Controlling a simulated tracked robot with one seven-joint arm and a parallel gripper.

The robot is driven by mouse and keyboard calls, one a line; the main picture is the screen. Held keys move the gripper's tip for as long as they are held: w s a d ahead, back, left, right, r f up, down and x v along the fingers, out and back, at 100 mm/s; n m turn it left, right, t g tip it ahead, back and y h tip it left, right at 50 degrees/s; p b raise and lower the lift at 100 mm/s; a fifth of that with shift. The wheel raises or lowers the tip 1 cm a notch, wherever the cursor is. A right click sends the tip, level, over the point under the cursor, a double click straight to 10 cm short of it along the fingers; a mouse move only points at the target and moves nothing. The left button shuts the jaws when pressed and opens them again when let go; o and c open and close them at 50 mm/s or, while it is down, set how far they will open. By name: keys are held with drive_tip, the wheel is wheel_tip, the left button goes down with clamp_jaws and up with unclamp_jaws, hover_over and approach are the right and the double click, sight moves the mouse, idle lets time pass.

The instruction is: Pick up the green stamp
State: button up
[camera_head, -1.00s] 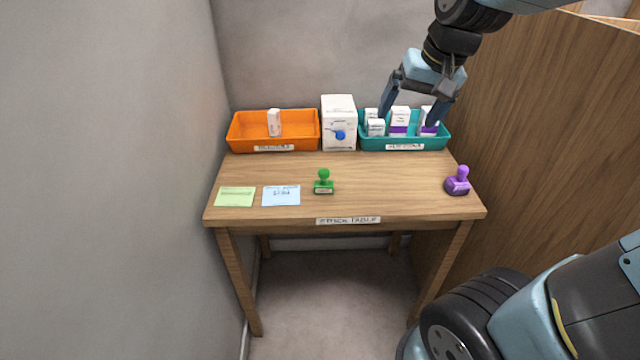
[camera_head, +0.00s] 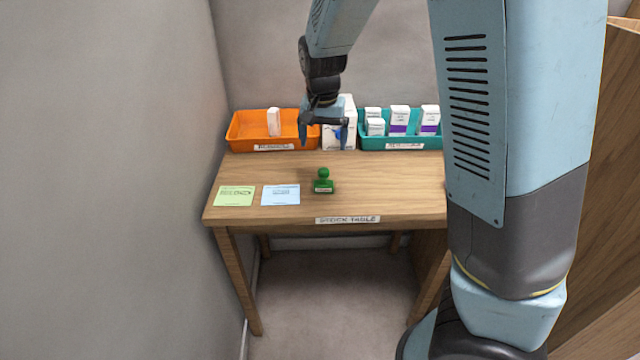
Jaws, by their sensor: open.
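The green stamp (camera_head: 323,182) stands upright on the wooden stock table (camera_head: 400,200), near the middle and towards the front, with its round knob on top. My gripper (camera_head: 323,144) is open and empty. It points down in front of the bins at the back of the table, above and behind the stamp in the picture, and apart from it. Its fingers are spread to the left and right of the stamp's line. The purple stamp on the right is hidden behind my arm.
An orange bin (camera_head: 240,142) holds a small white box. A white box (camera_head: 349,143) stands partly hidden behind my gripper. A teal bin (camera_head: 372,144) holds several boxes. A green card (camera_head: 234,196) and a blue card (camera_head: 281,195) lie left of the stamp.

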sight(324, 170)
drive_tip(key=f, duration=0.4)
drive_tip(key=w+f, duration=0.1)
drive_tip(key=f, duration=0.8)
drive_tip(key=shift+w+d+f, duration=0.15)
drive_tip(key=shift+w+f, duration=0.1)
drive_tip(key=shift+f, duration=0.15)
drive_tip(key=c, duration=1.2)
drive_tip(key=shift+o, duration=0.2)
drive_tip(key=shift+r, duration=0.1)
